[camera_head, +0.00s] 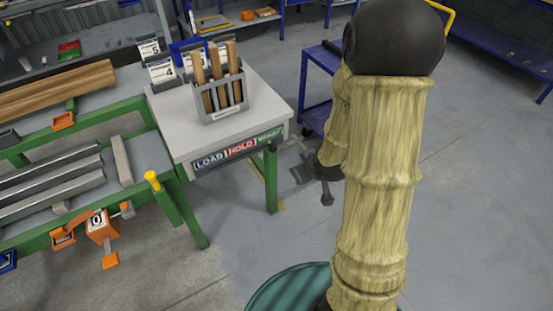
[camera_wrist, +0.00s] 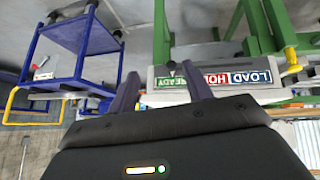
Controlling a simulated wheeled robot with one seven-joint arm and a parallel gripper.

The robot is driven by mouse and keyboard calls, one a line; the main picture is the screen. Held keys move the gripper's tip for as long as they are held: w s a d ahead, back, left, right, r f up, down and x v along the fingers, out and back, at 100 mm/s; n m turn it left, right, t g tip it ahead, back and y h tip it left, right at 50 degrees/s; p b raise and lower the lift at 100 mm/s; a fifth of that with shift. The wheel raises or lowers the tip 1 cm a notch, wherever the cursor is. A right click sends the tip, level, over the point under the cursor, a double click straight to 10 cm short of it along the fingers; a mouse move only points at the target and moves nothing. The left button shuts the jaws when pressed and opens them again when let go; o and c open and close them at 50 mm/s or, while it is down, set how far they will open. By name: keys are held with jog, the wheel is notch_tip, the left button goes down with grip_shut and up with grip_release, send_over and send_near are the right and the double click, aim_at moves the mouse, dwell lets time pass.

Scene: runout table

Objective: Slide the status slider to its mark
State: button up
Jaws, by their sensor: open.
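The status strip (camera_head: 237,150) runs along the front edge of the grey table and reads LOAD in blue, HOLD in red and READY in green. It shows upside down in the wrist view (camera_wrist: 213,77), with READY at the left. In the head view my gripper (camera_head: 326,190) hangs right of the table's corner, apart from the strip.
The grey table top (camera_head: 180,130) carries a holder (camera_head: 220,105) with wooden-handled tools and several cards. A green rack (camera_head: 190,220) with metal bars and a yellow knob (camera_head: 152,178) stands at left. A blue cart (camera_head: 318,90) stands behind my arm. Floor at right is clear.

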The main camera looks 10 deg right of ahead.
notch_tip(320, 180, down, 12)
jog(key=d+t+y+b, duration=0.1)
jog(key=t+y+b, duration=0.4)
jog(key=t+b, duration=0.3)
jog(key=shift+w+r+t, duration=0.25)
jog(key=shift+w+t, duration=0.05)
jog(key=shift+t, duration=0.6)
jog(key=shift+d, duration=0.1)
jog(key=b, duration=0.2)
send_near(274, 150)
jog(key=x, duration=0.8)
jog(key=shift+w, duration=0.2)
jog(key=shift+c, duration=0.4)
grip_shut()
